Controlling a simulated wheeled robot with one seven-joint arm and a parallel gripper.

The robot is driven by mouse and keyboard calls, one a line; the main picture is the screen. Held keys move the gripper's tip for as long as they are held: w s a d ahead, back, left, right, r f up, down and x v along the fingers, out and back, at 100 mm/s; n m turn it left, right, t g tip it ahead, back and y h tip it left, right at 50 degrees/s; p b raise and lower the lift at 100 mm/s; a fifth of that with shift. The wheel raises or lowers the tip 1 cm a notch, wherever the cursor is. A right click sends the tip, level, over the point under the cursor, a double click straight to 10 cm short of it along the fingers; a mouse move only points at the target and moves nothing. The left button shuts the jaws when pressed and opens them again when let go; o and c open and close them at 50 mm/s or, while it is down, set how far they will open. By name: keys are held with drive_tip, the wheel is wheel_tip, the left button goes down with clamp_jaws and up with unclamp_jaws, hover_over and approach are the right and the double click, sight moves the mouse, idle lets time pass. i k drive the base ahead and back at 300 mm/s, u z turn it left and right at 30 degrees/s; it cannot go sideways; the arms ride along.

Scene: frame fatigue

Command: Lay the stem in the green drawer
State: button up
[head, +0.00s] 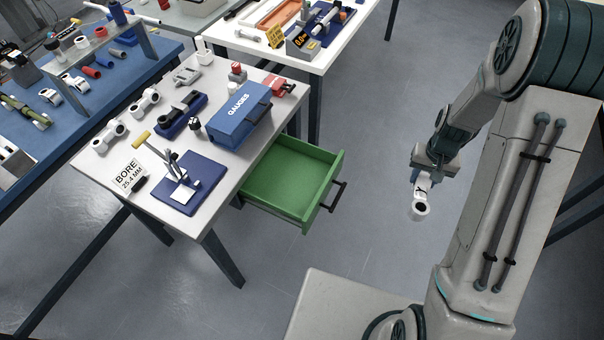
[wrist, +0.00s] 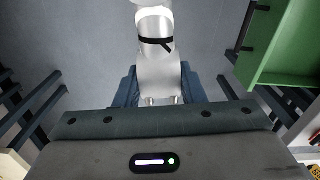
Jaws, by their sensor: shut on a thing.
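The stem (head: 420,208) is white with a dark round opening at its lower end. My gripper (head: 423,180) is shut on the stem's upper end and holds it hanging down over the floor. The stem also shows in the wrist view (wrist: 156,65), pale grey with a black band. The green drawer (head: 285,185) is pulled out from under the grey-topped table, and its visible inside is empty. My gripper is to the right of the drawer, apart from it. Part of the green drawer also shows at the upper right of the wrist view (wrist: 280,45).
The drawer's black handle (head: 334,197) sticks out towards my arm. Open floor lies between drawer and gripper.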

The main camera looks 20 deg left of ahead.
sight(296, 202)
drive_tip(key=i, duration=1.05)
drive_tip(key=u, duration=2.1)
